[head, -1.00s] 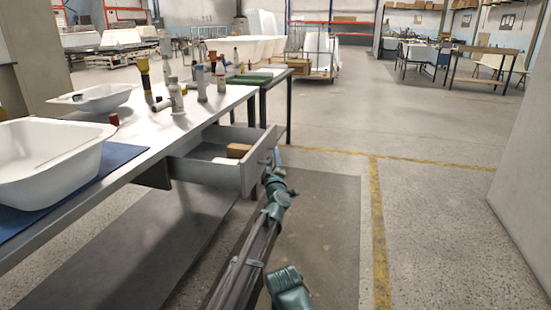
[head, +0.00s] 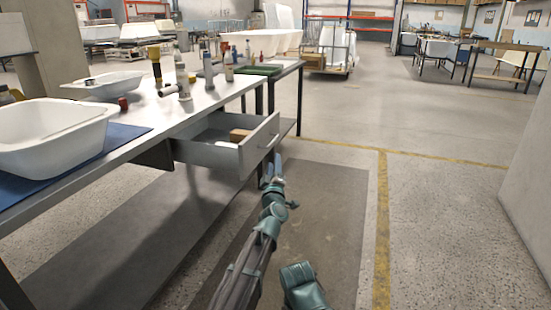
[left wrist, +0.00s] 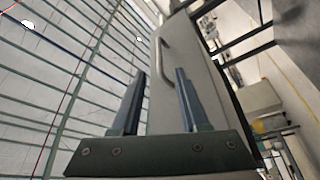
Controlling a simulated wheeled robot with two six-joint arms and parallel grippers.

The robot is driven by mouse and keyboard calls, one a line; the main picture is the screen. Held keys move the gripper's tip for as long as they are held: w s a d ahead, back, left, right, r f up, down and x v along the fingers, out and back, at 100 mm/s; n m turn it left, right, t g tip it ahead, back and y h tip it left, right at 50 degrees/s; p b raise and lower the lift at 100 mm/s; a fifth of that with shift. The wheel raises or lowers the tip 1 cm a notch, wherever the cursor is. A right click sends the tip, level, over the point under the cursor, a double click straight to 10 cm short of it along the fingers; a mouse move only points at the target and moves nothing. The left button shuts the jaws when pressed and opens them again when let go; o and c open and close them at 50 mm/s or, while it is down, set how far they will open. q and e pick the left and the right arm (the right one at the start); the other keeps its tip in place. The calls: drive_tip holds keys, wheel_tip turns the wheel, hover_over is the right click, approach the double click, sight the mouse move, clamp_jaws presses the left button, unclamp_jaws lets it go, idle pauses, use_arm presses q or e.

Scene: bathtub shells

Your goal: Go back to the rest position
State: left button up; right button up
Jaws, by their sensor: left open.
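My left gripper (head: 273,168) is in front of the open drawer (head: 205,155), low by its right end. In the left wrist view the gripper's two fingers (left wrist: 161,75) are spread apart with nothing clamped between them. The drawer's grey front (left wrist: 180,95) and its bar handle (left wrist: 165,58) show beyond the fingertips; the handle appears clear of them. A brown box (head: 239,135) lies inside the drawer.
The white workbench (head: 135,120) on the left holds white tub shells (head: 45,135), bottles and a blue mat (head: 125,140). A second table (head: 288,68) stands behind it. The floor (head: 440,200) to the right is free up to a pale wall.

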use_arm(q)
drive_tip(key=s+a+f+m+g+h, duration=0.2)
drive_tip(key=s+f+m+g+h, duration=0.3)
drive_tip(key=s+f+m+g, duration=0.8)
drive_tip(key=s+a+f+g+y, duration=0.2)
drive_tip(key=s+a+f, duration=0.2)
drive_tip(key=s, duration=0.4)
drive_tip(key=s+a+f+n+g+y, duration=0.1)
drive_tip(key=s+a+f+g, duration=0.1)
drive_tip(key=s+a+f, duration=0.45)
drive_tip(key=s+a+f+g+y, duration=0.2)
drive_tip(key=s+f+g, duration=0.1)
drive_tip(key=s, duration=0.6)
drive_tip(key=s+d+r+m+y+p, duration=0.1)
drive_tip(key=s+d+r+m+p, duration=0.4)
drive_tip(key=d+r+p, duration=0.6)
wheel_tip(320, 180, up, 36)
drive_tip(key=n+p, duration=0.1)
drive_tip(key=p, duration=3.5)
drive_tip(key=shift+s+r+g, duration=0.25)
drive_tip(key=shift+s+g, duration=0.05)
drive_tip(key=shift+s, duration=0.1)
